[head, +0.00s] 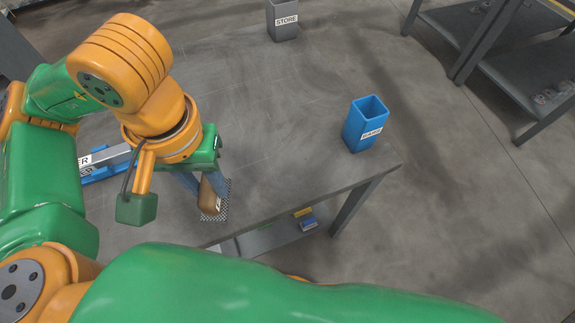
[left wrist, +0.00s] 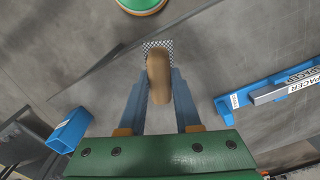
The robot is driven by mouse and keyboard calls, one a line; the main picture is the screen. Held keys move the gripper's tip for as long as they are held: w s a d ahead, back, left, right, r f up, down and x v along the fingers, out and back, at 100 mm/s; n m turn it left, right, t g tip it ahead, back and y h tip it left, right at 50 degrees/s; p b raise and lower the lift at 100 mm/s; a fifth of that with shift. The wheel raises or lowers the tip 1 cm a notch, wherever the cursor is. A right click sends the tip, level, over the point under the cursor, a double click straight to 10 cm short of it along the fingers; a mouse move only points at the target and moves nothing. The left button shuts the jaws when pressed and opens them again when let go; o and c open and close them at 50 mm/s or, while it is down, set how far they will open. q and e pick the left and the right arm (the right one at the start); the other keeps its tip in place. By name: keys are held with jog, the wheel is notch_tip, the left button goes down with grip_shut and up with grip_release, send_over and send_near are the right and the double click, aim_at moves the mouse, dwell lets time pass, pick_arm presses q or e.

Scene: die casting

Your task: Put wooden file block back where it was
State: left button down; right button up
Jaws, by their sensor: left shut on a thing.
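The wooden file block (head: 207,196) is a brown, rounded block with a small white label on its side in the head view. It also shows in the left wrist view (left wrist: 158,78), between the two blue-grey fingers. My left gripper (head: 204,187) is shut on it, pointing down near the table's front edge. A small black-and-white checkered patch (head: 225,212) lies on the table under and beside the block; its far end shows in the left wrist view (left wrist: 158,45). I cannot tell whether the block touches the patch. My right gripper is in neither view.
A blue bin (head: 361,133) stands near the table's right end, and a grey STORE bin (head: 283,24) at the back. A blue holder (left wrist: 238,100) with a grey SPACER bar (left wrist: 285,89) lies beside the gripper. The table (head: 270,130) is clear between them.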

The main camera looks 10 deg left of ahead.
pick_arm(q)
jog(key=p, duration=0.3)
jog(key=shift+w+a+r+p, duration=0.3)
jog(key=shift+w+r+p, duration=0.05)
jog(key=shift+w, duration=0.05)
jog(key=w+d+f+p, duration=0.1)
jog(key=w+f, duration=0.2)
jog(key=f, duration=0.1)
jog(key=w+d+f, duration=0.2)
jog(key=w+f, duration=0.2)
jog(key=w+d+f+p, duration=0.1)
jog(key=w+d+f, duration=0.1)
jog(key=w+f, duration=0.2)
jog(key=shift+d+f+p, duration=0.1)
jog(key=shift+f+p, duration=0.15)
jog(key=shift+p, duration=0.1)
jog(key=shift+f, duration=0.4)
jog(key=shift+f+b, duration=0.25)
jog(key=shift+b, duration=0.15)
jog(key=c, duration=0.6)
grip_release()
jog(key=shift+r, duration=0.1)
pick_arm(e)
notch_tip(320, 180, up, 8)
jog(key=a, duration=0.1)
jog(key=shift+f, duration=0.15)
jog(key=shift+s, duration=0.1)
